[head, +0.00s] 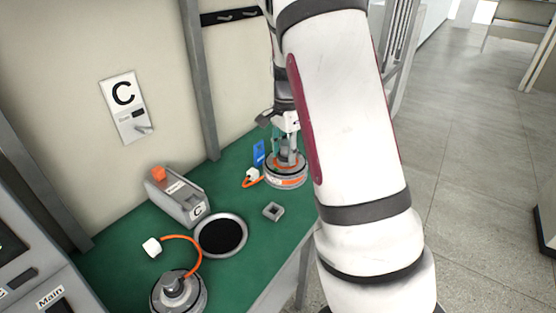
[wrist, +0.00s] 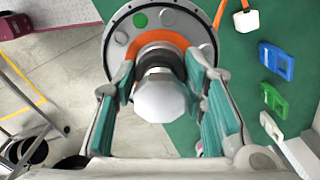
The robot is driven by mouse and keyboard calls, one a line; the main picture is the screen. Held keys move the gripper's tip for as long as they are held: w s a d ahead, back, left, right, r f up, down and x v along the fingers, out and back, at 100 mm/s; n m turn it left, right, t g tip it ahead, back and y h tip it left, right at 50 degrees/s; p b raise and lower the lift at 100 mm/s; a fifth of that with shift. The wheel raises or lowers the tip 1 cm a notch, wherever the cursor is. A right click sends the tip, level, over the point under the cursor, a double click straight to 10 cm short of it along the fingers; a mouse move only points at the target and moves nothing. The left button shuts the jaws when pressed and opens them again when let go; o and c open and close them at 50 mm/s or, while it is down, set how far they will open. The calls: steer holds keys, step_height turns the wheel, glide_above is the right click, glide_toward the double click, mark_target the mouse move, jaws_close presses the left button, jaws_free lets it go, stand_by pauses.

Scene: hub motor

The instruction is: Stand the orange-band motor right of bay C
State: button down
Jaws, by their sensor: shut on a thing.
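The orange-band motor (head: 286,180) is a grey disc with an orange band around its hub, at the right end of the green table. My gripper (head: 286,146) is above it, pointing down. In the wrist view my gripper (wrist: 160,72) has its teal-padded fingers shut around the motor's pale central shaft (wrist: 158,98). The motor looks upright; its disc (wrist: 120,40) overlaps the table's edge in the wrist view. I cannot tell whether it touches the table. Its orange cable ends in a white plug (head: 253,174). Bay C's grey box (head: 178,198) and black-centred ring (head: 221,236) are left of the motor.
Another motor (head: 178,292) with an orange cable stands at the front left. Blue (wrist: 276,62) and green (wrist: 273,98) pieces lie near the plug. Open floor lies beyond the table edge.

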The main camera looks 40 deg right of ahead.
steer(key=w+d+b, duration=0.3)
steer(key=w+d, duration=0.1)
steer(key=d, duration=0.3)
steer(key=w+d+b, duration=0.3)
steer(key=d+b, duration=0.1)
steer(key=d, duration=0.4)
steer(key=shift+w+d+r+b, duration=0.15)
steer(key=shift+w+d+b, duration=0.15)
steer(key=shift+w, duration=0.1)
step_height(320, 180, down, 11)
steer(key=b, duration=0.4)
steer(key=shift+b, duration=0.4)
stand_by(0.4)
stand_by(0.6)
steer(key=shift+f+b, duration=0.3)
steer(key=shift+f, duration=0.5)
steer(key=shift+f, duration=0.15)
steer(key=shift+f, duration=0.35)
